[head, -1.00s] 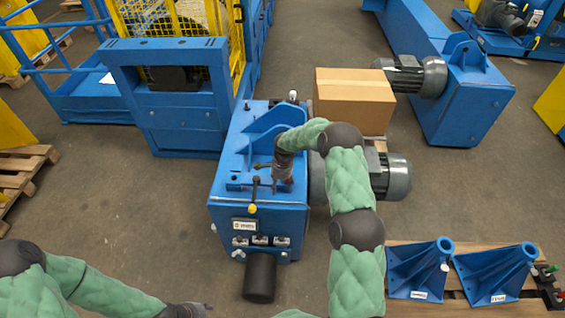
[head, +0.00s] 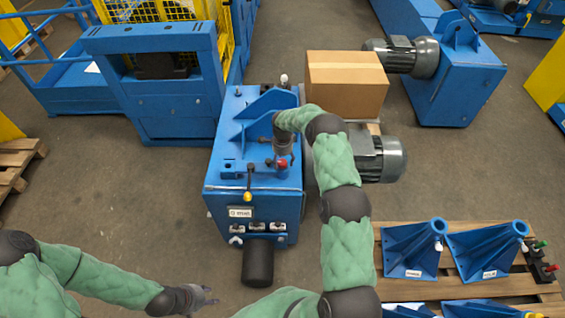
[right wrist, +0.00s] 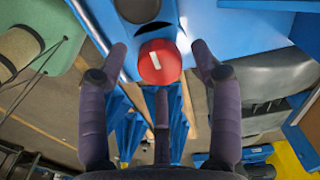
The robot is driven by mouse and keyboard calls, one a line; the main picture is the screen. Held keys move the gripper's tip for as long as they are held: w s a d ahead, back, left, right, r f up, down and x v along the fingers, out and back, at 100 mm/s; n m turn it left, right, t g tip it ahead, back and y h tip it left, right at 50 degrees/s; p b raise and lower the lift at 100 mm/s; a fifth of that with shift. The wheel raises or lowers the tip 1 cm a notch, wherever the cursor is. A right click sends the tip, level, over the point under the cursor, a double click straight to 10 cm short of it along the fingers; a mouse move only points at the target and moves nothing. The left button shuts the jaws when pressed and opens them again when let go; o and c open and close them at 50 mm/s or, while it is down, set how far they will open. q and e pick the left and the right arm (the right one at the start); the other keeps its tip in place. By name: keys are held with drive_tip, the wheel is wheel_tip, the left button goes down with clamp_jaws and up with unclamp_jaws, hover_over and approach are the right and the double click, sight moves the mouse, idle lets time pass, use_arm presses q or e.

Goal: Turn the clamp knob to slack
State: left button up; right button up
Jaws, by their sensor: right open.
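The red clamp knob (right wrist: 160,62) with a white mark shows in the right wrist view, between my open right gripper's fingers (right wrist: 160,52). The fingers stand apart on either side of it with visible gaps, and I see no contact. In the head view, the red knob (head: 282,163) sits on top of the blue machine housing (head: 225,200), just below my right gripper (head: 282,150). My left gripper (head: 203,296) is low in the head view, well away from the knob. Its fingers are too small to judge.
A lever with a yellow knob (head: 247,197) is at the housing's front edge, above a black cylinder (head: 257,262). A cardboard box (head: 345,82) and a grey motor (head: 380,158) stand to the right. Blue brackets (head: 412,250) lie on a pallet.

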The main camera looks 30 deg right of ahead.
drive_tip(key=shift+f, duration=0.55)
drive_tip(key=c, duration=1.1)
drive_tip(key=shift+c, duration=0.2)
